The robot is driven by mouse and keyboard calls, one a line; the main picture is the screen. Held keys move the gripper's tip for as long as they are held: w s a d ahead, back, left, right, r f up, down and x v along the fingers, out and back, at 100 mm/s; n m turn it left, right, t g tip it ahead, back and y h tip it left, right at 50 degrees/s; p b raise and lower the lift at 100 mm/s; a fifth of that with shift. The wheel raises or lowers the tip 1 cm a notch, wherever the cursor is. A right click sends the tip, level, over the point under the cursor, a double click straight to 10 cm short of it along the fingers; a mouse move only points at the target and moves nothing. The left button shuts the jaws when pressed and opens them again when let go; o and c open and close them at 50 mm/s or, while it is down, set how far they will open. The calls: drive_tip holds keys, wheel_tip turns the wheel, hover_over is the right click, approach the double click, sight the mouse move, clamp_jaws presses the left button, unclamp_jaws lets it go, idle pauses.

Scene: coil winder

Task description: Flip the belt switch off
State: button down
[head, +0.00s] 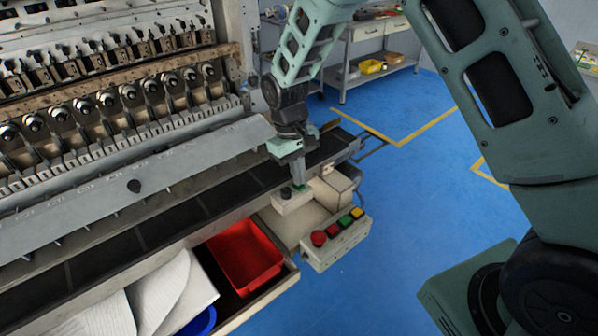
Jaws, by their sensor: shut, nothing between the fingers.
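My gripper (298,180) is shut and empty, pointing down directly over this box. Its fingertips are at or just above the green part; I cannot tell whether they touch. The gripper partly hides the top of the box.
A control box (336,243) with red, green and yellow buttons sits in front at the right. A red bin (245,257) lies in the open tray below the belt. The coil winder (120,95) fills the left. The blue floor (420,190) at right is clear.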

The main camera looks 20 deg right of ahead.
drive_tip(key=shift+s+f, duration=0.1)
drive_tip(key=shift+f, duration=0.25)
drive_tip(key=shift+f, duration=0.1)
